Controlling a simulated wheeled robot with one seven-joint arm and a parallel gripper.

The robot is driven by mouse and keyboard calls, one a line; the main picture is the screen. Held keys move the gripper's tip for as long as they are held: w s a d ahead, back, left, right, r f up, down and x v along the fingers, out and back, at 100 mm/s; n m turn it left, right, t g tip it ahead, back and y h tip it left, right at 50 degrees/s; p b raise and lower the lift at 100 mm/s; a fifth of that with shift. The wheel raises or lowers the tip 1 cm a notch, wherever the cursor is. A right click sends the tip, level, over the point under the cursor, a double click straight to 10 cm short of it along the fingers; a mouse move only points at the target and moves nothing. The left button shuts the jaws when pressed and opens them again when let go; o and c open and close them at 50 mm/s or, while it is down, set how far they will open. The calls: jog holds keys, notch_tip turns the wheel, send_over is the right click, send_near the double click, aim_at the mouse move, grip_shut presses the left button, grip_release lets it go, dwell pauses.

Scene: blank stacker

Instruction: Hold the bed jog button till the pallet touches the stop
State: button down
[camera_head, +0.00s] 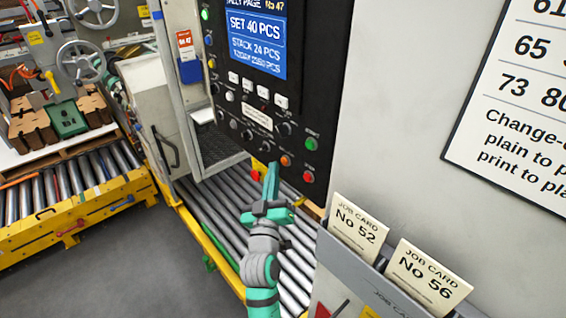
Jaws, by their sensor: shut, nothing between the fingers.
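The black control panel (222,117) carries a lit screen and rows of small white, black, green, orange and red buttons. I cannot read which button is the bed jog button. My gripper (271,168) is shut and empty, pointing up at the panel's lower edge. It overlaps the lower panel in the picture, and I cannot tell whether it touches a button. The roller bed (218,213) runs below and behind my gripper. Brown stacked blanks (33,130) and a green block stand on boards at the left rollers. I cannot make out a pallet stop.
A grey holder (345,262) with two job cards (428,275) juts out at the lower right. Yellow rails (75,229) edge the left conveyor. A grey post (175,80) stands left of the panel. Open grey floor (120,270) lies at the lower left.

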jog(key=shift+w+d, duration=0.1)
jog(key=shift+d, duration=0.05)
jog(key=shift+w+d, duration=0.25)
jog(key=shift+d, duration=0.05)
jog(key=shift+a, duration=0.1)
dwell(0.4)
